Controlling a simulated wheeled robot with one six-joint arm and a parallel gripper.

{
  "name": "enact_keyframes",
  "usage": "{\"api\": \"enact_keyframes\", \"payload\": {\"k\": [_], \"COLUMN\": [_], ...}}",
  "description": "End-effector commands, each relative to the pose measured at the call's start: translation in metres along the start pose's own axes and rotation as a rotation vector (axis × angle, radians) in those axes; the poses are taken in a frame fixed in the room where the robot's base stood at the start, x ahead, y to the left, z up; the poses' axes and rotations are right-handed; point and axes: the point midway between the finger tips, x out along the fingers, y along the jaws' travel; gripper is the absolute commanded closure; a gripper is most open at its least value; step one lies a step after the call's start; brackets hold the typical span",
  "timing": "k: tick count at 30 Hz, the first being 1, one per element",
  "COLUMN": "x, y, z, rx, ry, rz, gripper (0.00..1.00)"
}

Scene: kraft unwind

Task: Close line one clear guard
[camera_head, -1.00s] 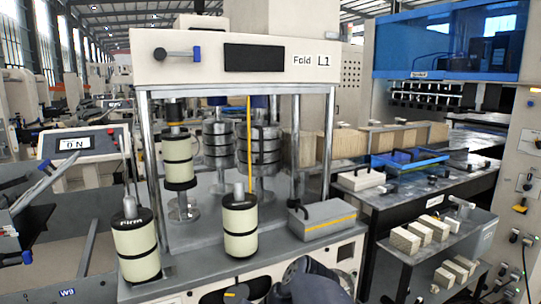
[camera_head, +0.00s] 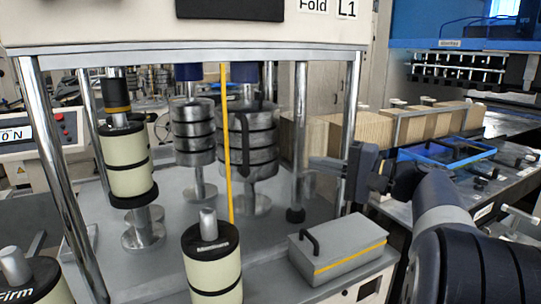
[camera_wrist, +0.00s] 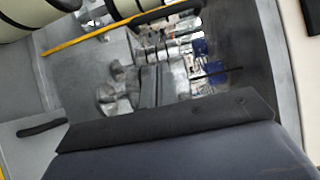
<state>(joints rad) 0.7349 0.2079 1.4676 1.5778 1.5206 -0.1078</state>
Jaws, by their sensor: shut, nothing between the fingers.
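The clear guard hangs in the front frame of the machine labelled Fold L1. Its yellow edge strip (camera_head: 226,150) stands upright near mid-opening, and a black handle (camera_head: 244,155) is just right of it. The pane is hard to see; the opening left of the strip looks uncovered. My gripper (camera_head: 313,163) is at the right of the opening, near the right front post, pointing left. It is shut and empty, apart from the handle.
A cream roll (camera_head: 212,262) and a grey box with a black handle (camera_head: 338,248) stand on the ledge before the opening. Another roll (camera_head: 126,160) stands inside at left. Metal posts (camera_head: 350,125) frame the opening. A blue-rimmed tray (camera_head: 445,152) lies at right.

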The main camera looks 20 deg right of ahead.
Motion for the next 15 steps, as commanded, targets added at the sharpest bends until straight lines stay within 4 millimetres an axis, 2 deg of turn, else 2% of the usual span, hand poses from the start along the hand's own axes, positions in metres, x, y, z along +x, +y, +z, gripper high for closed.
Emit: {"api": "enact_keyframes", "payload": {"k": [15], "x": [0.097], "y": [-0.002], "z": [0.005], "rx": [0.002], "ry": [-0.005], "rz": [0.002], "gripper": [1.0]}}
